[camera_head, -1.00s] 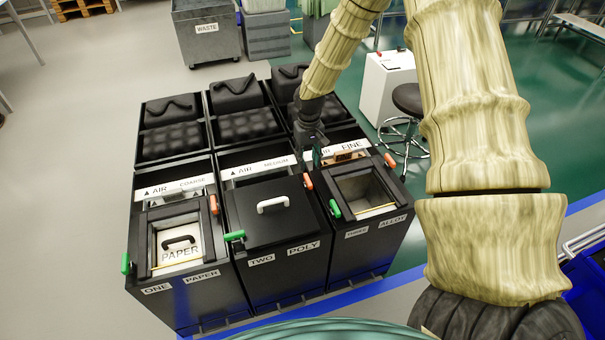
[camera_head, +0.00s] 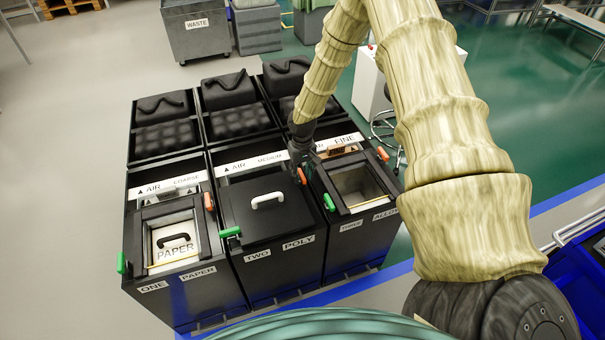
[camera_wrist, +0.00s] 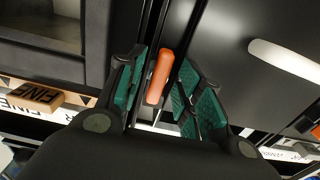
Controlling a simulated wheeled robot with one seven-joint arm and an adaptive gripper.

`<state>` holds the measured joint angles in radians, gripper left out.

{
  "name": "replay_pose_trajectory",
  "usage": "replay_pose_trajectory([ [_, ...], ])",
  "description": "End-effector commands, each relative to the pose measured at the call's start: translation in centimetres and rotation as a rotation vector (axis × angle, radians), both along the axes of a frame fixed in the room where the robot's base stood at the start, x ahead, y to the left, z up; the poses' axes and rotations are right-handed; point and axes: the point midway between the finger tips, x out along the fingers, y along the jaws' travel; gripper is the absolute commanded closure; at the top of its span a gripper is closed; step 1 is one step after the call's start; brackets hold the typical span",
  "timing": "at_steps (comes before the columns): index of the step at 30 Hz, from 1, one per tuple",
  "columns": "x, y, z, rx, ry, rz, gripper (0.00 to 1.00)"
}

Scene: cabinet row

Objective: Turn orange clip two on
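Orange clip two (camera_head: 301,175) sits at the back right corner of the middle cabinet, the one marked TWO and POLY (camera_head: 276,250). In the wrist view the orange clip (camera_wrist: 160,76) stands between the green-padded fingers of my gripper (camera_wrist: 158,88). The fingers are open, with a gap between the clip and the pads on the right; the left pad is close beside it, and I cannot tell if it touches. In the head view my gripper (camera_head: 303,160) is at the clip's back end. The middle lid is closed, with a white handle (camera_head: 268,200).
Cabinet one (camera_head: 185,285), marked PAPER, stands left with its own orange clip (camera_head: 209,201) and green clip (camera_head: 121,263). Cabinet three, marked ALLOY (camera_head: 385,213), stands right with an open top and another orange clip (camera_head: 383,154). A brown FINE block (camera_wrist: 36,96) lies near my gripper.

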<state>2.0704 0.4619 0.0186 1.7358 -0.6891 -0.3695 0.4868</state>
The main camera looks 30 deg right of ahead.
Motion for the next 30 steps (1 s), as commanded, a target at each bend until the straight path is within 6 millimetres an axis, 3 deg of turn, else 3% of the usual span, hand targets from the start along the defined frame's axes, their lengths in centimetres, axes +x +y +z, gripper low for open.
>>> replay_pose_trajectory([
  [11,-0.02,0.03,-0.45,0.000,0.001,0.000,0.64],
  [18,-0.04,0.02,-0.44,0.000,0.001,0.000,1.00],
  [30,-0.06,-0.06,-0.35,-0.001,0.001,0.045,1.00],
])
